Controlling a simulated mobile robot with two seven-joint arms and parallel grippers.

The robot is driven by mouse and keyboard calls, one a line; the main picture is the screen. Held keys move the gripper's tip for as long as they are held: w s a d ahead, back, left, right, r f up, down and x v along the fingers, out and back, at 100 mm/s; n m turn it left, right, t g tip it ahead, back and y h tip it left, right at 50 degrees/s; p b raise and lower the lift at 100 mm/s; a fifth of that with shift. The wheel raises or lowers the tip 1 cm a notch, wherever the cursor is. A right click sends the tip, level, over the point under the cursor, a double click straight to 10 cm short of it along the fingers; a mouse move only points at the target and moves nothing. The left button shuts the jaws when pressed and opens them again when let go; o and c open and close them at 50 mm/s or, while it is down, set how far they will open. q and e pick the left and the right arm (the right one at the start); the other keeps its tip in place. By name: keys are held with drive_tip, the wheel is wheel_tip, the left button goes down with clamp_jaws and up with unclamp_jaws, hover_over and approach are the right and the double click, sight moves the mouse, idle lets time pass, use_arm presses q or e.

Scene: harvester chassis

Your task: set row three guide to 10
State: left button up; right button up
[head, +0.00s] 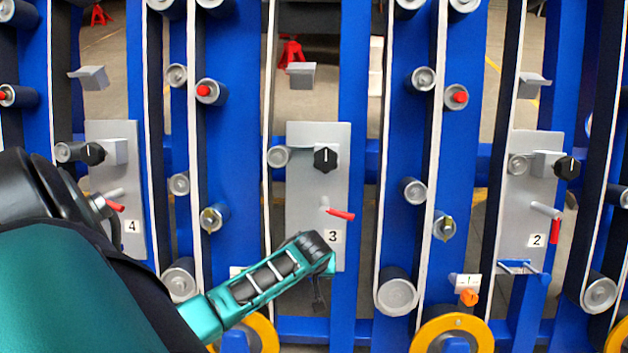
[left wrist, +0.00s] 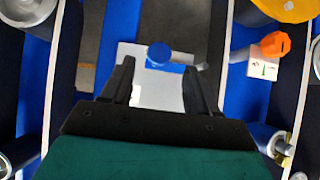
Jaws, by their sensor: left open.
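The row three plate (head: 313,190), a grey upright panel, carries a "3" label (head: 333,237), a black knob (head: 325,159) with a white mark pointing up, and a red-tipped lever (head: 340,215). My left gripper (head: 318,275) is in front of its lower end and hides part of it. In the left wrist view my left gripper (left wrist: 160,90) is open and empty. A round blue knob (left wrist: 159,54) and a grey rod (left wrist: 188,66) lie just beyond the fingertips, near the plate end (left wrist: 155,92). No scale reading is legible. My right gripper is out of view.
Similar plates marked 4 (head: 115,200) and 2 (head: 530,195) stand either side. Blue uprights, belts and rollers (head: 397,292) flank row three. An orange knob (left wrist: 275,44) with a white label (left wrist: 262,69) is right of the gripper in the left wrist view.

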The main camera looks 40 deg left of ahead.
use_arm(q)
drive_tip(key=b+x, duration=0.1)
drive_tip(key=x, duration=0.3)
drive_tip(key=shift+f+b, duration=0.15)
drive_tip(key=shift+b, duration=0.15)
drive_tip(key=shift+w+f, duration=0.2)
drive_tip(key=shift+f, duration=0.05)
clamp_jaws()
